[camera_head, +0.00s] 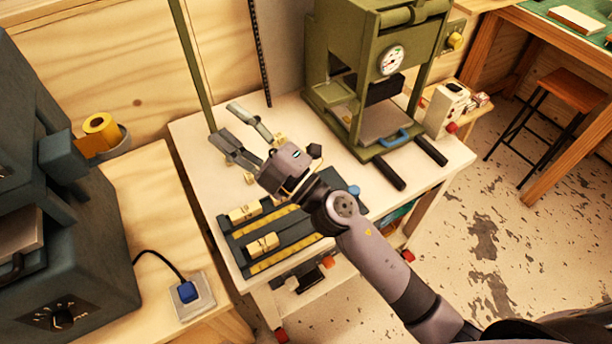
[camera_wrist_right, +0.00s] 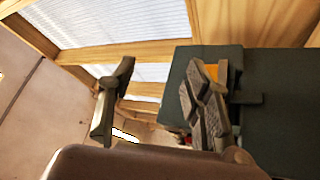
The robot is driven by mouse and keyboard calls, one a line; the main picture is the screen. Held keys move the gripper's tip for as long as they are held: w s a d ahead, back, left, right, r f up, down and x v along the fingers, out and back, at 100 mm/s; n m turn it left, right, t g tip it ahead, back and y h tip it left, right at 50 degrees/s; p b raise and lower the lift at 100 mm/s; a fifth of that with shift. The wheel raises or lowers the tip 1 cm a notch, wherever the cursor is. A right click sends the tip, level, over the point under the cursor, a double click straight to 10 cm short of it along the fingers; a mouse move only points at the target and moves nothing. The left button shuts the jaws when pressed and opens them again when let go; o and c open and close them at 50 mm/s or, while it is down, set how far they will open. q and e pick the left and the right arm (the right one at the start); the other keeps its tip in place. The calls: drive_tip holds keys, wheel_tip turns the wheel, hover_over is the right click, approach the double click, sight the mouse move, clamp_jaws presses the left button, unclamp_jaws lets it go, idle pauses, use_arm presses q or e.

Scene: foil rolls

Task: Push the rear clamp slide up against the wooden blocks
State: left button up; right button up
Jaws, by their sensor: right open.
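A dark clamp fixture with yellow strips (camera_head: 290,262) lies at the front of the white table. Two pale wooden blocks, one (camera_head: 244,212) farther back and one (camera_head: 262,244) nearer, sit at its left part. A blue knob (camera_head: 354,190) shows at its right end. I cannot clearly make out the rear clamp slide; my right arm covers part of the fixture. My right gripper (camera_head: 226,122) is open and empty, held above the table behind the fixture, its fingers pointing up and left. Its spread fingers also show in the right wrist view (camera_wrist_right: 168,85). My left gripper is out of view.
A green press (camera_head: 375,75) with a gauge stands at the table's back right. Small wooden pieces (camera_head: 280,138) lie near the gripper. A dark machine (camera_head: 60,200) and a yellow foil roll (camera_head: 101,128) are at left. A socket box (camera_head: 194,298) is in front.

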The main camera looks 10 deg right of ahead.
wheel_tip(320, 180, down, 4)
drive_tip(key=s+a+n+g+b, duration=0.25)
drive_tip(key=n+g, duration=1.15)
drive_tip(key=n, duration=0.7)
drive_tip(key=w+d+f+n+h, duration=0.3)
drive_tip(key=d+f+n+h, duration=0.15)
drive_tip(key=d, duration=0.35)
drive_tip(key=w+d+r+n+h, duration=0.1)
drive_tip(key=w+d+h, duration=0.2)
drive_tip(key=d+h, duration=0.75)
drive_tip(key=w+a+f+y+p, duration=0.1)
drive_tip(key=f, duration=0.4)
drive_tip(key=w+f+y+p, duration=0.1)
drive_tip(key=f, duration=0.4)
drive_tip(key=a+f+y, duration=0.1)
drive_tip(key=f, duration=0.4)
drive_tip(key=shift+w+a+f+p, duration=0.3)
drive_tip(key=shift+w+f+p, duration=0.1)
drive_tip(key=shift+c, duration=0.5)
clamp_jaws()
